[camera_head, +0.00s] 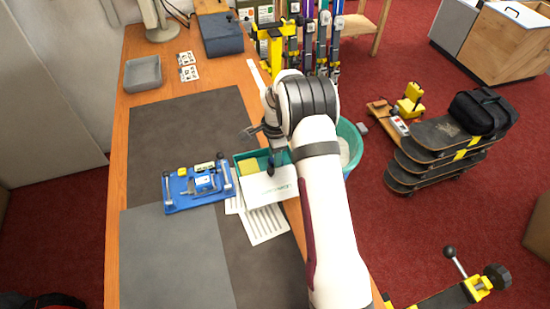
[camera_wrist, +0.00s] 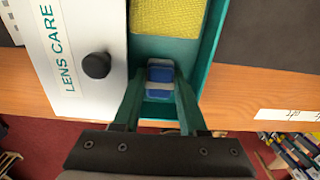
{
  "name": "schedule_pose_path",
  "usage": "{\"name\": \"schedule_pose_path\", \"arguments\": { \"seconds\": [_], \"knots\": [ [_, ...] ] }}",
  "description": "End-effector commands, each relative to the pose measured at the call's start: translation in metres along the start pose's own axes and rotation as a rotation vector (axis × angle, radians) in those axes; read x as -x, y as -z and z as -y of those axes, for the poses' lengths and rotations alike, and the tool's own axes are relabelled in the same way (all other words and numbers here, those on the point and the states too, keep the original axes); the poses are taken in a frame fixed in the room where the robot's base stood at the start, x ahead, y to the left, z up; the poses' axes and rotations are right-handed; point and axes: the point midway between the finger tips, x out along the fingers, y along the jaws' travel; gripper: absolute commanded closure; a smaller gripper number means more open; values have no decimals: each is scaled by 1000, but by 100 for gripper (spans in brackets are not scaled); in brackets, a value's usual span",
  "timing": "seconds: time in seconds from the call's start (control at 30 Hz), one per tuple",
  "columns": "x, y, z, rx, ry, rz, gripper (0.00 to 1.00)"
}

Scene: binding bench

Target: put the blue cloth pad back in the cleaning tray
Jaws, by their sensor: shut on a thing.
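The teal cleaning tray (camera_wrist: 212,45) lies under my gripper (camera_wrist: 160,82) in the wrist view. The tray (camera_head: 238,157) also shows in the head view, partly behind my arm. My gripper is shut on a small blue pad (camera_wrist: 160,74) with a grey band, over the tray's open teal part. I cannot tell whether the pad touches the tray floor. A yellow pad (camera_wrist: 165,18) lies in the tray beside that part. A white LENS CARE lid (camera_wrist: 60,50) with a black knob (camera_wrist: 97,65) covers the other side. In the head view my wrist hides the blue pad.
A blue fixture (camera_head: 200,188) stands just left of the tray. Printed sheets (camera_head: 262,225) lie in front of it. A grey dish (camera_head: 142,73) and a dark blue box (camera_head: 221,34) stand farther back. A teal bin (camera_head: 354,143) is off the bench's right edge. The grey mat (camera_head: 175,260) is clear.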

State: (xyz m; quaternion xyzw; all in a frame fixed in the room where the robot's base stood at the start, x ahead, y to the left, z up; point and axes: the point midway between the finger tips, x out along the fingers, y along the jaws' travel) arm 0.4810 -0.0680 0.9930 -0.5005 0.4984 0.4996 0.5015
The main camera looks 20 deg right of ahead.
Motion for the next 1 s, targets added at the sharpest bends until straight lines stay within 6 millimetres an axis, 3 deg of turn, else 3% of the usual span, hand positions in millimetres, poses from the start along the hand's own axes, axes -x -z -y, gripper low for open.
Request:
{"name": "schedule_pose_path", "arguments": {
  "seconds": [0.23,0.27,0.3,0.63,1.0],
  "knots": [
    [-2,0,0,0,0,0,100],
    [-2,0,0,0,0,0,55],
    [-2,0,0,0,0,0,48],
    [7,0,0,0,1,0,46],
    [103,0,1,-1,3,-1,46]
  ]
}}
